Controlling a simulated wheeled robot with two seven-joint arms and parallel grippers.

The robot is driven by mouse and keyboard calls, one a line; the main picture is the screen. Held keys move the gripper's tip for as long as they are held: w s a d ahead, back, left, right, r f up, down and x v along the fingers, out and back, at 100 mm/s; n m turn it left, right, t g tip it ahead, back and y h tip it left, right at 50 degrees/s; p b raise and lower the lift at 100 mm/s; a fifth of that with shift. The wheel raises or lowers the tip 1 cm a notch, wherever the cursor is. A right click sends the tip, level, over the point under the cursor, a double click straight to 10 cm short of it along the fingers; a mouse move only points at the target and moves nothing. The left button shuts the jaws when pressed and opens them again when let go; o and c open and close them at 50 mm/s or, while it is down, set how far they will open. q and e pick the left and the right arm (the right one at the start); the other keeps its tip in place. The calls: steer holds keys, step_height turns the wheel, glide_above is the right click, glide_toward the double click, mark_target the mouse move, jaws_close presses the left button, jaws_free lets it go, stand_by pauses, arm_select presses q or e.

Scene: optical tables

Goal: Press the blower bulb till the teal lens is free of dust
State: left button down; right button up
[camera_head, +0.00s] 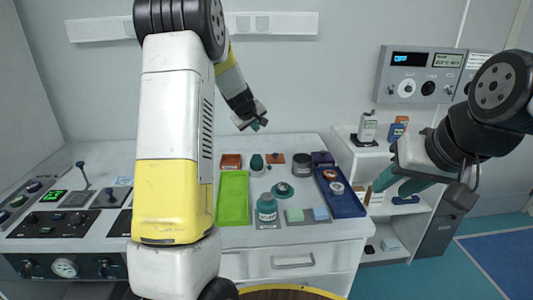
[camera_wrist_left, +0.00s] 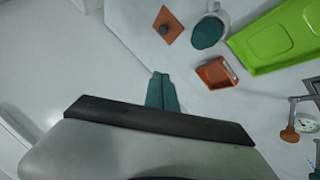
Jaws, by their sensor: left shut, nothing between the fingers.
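A teal, round-topped object (camera_head: 257,163), which looks like the blower bulb, stands at the back of the white bench. In the left wrist view its teal round top (camera_wrist_left: 207,33) sits within a pale ring. A teal disc (camera_head: 282,189), which looks like the teal lens, lies in front of it; dust on it is too small to tell. My left gripper (camera_head: 256,125) is shut and empty, above and behind the bulb, apart from it. Its teal fingertips (camera_wrist_left: 164,92) show in the left wrist view. My right gripper (camera_head: 393,184) hangs right of the bench; its finger gap is unclear.
A green tray (camera_head: 233,190) and a blue tray (camera_head: 350,208) flank the lens. A teal bottle (camera_head: 267,210) stands in front of it. An orange box (camera_head: 231,161), an orange plate (camera_head: 275,158) and a dark jar (camera_head: 302,162) are at the back. A shelf unit (camera_head: 365,148) stands right.

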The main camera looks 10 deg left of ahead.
mark_target(257, 155)
arm_select(q)
steer(key=shift+f, duration=0.1)
steer(key=shift+f, duration=4.3)
steer(key=shift+f, duration=0.1)
steer(key=shift+f, duration=0.35)
steer(key=shift+s+f, duration=0.1)
steer(key=shift+f, duration=0.8)
steer(key=shift+r, duration=1.35)
steer(key=shift+r, duration=0.1)
steer(key=shift+r, duration=2.4)
